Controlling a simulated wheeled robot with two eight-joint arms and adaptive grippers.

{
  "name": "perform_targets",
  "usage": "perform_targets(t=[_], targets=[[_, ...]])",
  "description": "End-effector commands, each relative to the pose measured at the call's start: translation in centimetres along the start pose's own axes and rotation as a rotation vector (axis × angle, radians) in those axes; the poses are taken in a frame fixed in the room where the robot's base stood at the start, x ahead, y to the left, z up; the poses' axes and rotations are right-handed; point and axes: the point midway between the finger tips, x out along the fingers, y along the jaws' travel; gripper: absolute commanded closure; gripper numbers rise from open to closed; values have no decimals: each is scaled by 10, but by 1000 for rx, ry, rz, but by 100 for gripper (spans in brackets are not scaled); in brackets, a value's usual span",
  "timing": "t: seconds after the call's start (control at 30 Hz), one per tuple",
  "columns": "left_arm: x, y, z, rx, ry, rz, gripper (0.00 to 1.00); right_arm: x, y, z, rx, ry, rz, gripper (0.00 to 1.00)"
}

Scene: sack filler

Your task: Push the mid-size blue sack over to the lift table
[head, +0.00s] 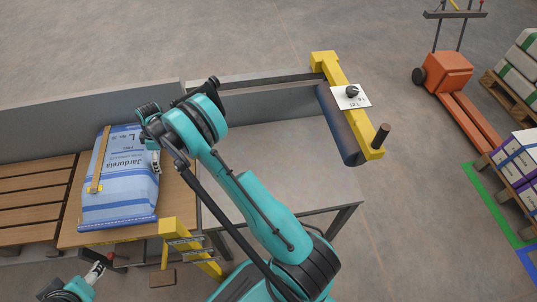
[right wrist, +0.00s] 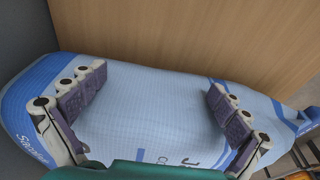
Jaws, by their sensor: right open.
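A light blue sack with darker blue bands and printing (head: 120,205) lies on a plain wooden top (head: 178,204). A yellow strip crosses its left part in the head view. My right gripper (head: 154,160) is at the sack's right edge. In the right wrist view its two fingers (right wrist: 157,100) are wide apart with the sack (right wrist: 150,115) beneath and between them, not clamped; whether they touch it I cannot tell. My left gripper (head: 97,270) is low at the left, apart from the sack; its jaws are unclear. I cannot tell for certain which surface is the lift table.
A slatted wooden surface (head: 30,205) adjoins at the left. Grey low walls (head: 120,105) run behind. A yellow beam (head: 342,90) carries a dark roller over the grey bay at right. A yellow frame (head: 183,245) stands in front. An orange pallet truck (head: 445,75) and loaded pallets stand far right.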

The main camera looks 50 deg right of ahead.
Motion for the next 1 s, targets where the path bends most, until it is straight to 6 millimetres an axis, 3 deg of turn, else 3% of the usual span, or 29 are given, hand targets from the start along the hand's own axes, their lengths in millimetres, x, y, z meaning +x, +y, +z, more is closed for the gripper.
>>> perform_targets(t=[0.37, 1.0], targets=[[-2, 0, -1, 0, 0, 0, 43, -9, 0, 28, 1, 0, 0, 0], [-52, 0, -37, 0, 0, 0, 43, -114, 0, 6, 0, -1, 0, 0]])
